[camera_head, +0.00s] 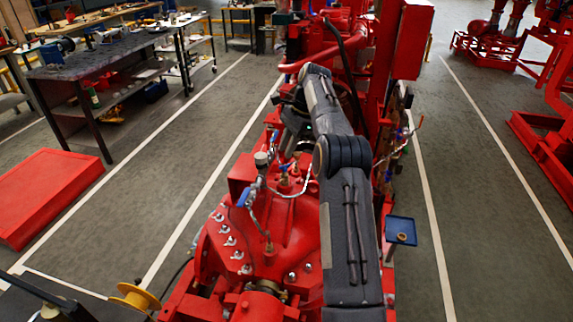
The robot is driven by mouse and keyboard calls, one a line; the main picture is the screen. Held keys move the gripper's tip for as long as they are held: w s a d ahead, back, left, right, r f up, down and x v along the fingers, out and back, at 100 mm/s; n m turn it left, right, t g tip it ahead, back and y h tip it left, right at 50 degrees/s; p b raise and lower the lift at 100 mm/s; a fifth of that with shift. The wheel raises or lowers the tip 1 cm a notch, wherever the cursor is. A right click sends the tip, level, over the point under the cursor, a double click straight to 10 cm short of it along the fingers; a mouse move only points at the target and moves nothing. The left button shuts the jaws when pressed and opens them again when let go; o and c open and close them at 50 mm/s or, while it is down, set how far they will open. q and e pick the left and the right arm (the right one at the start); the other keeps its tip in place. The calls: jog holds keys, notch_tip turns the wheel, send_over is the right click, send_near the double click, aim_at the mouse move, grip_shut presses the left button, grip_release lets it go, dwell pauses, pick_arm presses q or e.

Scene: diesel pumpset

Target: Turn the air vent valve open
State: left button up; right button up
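The red pumpset (225,245) runs up the middle of the head view. A small blue-handled valve (243,197) sits on thin pipework above the red pump casing. Another blue handle (275,135) shows farther up, close to my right wrist. I cannot tell which of these is the air vent valve. My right arm reaches forward over the pumpset and bends down at its far end. My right gripper (288,138) is small, dark and partly hidden there, just above the pipework. Its fingers are not clear, and I cannot tell whether it touches anything. My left gripper is not seen.
A round gauge (261,159) and a braided hose stand among the pipework. A small blue tray (401,231) is right of my arm. A workbench (100,55) and a red platform (45,195) stand left. Grey floor is clear on both sides.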

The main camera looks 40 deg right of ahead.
jog(key=s+a+r+b, duration=0.3)
jog(key=s+a+r, duration=0.1)
jog(key=s, duration=0.3)
jog(key=shift+a, duration=0.9)
jog(key=shift+r, duration=0.1)
